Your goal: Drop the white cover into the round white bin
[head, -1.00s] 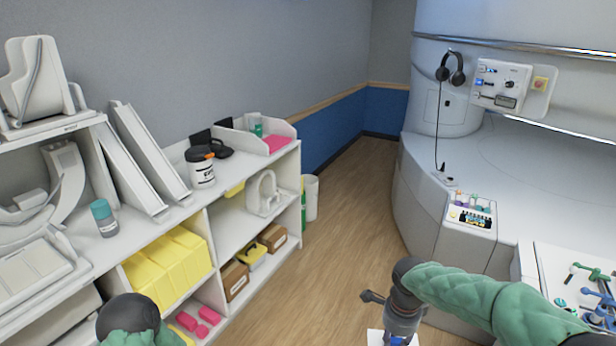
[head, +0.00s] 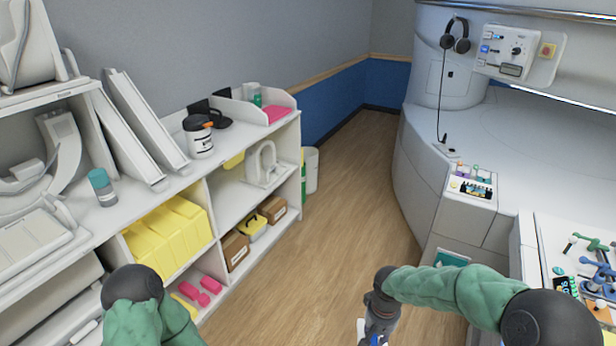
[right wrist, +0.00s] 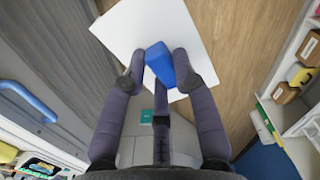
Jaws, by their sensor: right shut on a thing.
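The white cover is a flat white panel (right wrist: 130,30) with a blue block-shaped handle (right wrist: 158,62). My right gripper (right wrist: 163,74) is shut on that handle, with the panel beyond the fingertips above the wood floor. In the head view my right gripper (head: 375,328) is at the bottom edge, and only a sliver of the cover (head: 361,328) shows. The round white bin (head: 311,172) stands on the floor past the far end of the shelf unit, partly hidden by it. My left arm enters at the bottom left, but its gripper is out of view.
A white shelf unit (head: 235,205) with yellow files, boxes and a white tub (head: 198,135) runs along the left wall. The large white scanner (head: 440,190) stands on the right. A tray of tools (head: 580,265) is at the far right. The wood floor (head: 345,215) between them is clear.

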